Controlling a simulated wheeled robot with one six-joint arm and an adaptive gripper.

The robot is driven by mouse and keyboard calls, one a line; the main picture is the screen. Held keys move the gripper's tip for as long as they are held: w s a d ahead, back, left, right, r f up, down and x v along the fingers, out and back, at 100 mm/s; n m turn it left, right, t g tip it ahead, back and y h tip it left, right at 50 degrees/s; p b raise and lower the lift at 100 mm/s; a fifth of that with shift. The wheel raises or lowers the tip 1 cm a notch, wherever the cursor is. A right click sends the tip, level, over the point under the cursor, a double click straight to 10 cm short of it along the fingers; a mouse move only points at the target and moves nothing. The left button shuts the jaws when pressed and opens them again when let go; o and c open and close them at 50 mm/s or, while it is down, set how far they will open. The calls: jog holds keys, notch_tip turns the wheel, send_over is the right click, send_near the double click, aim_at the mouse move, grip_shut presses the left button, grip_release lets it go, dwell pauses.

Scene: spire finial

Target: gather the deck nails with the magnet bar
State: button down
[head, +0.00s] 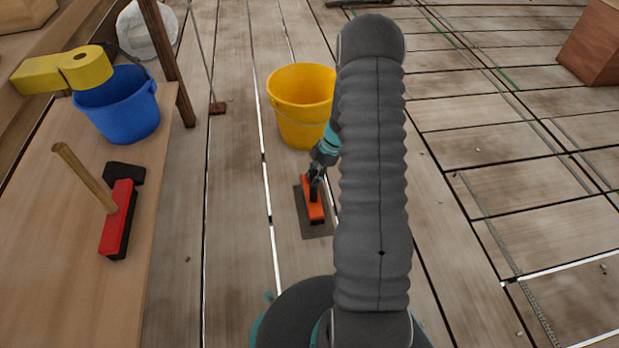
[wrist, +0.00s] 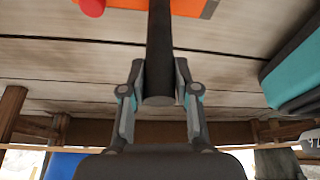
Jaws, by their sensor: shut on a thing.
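The magnet bar appears to be the orange block (head: 314,212) with a dark upright handle, low over the deck in the head view. A flat grey plate (head: 318,230) shows under or around it; I cannot tell whether it is part of the bar. My gripper (head: 316,180) is above the orange block. In the wrist view my gripper (wrist: 160,95) is shut on the dark handle (wrist: 160,50), with part of the orange block (wrist: 195,7) at the top edge. No nails are clearly visible; a few tiny specks (head: 604,268) on the deck cannot be identified.
A yellow bucket (head: 298,95) stands just beyond the bar. The plank deck (head: 470,150) at right is largely clear.

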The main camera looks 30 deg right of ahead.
jog(key=s+d+r+p, duration=0.1)
jog(key=d+r, duration=0.3)
jog(key=r, duration=0.1)
jog(key=shift+s+d+r, duration=0.2)
jog(key=shift+d+r, duration=0.05)
jog(key=shift+r, duration=0.15)
dwell(1.0)
dwell(0.4)
jog(key=shift+a+r, duration=0.1)
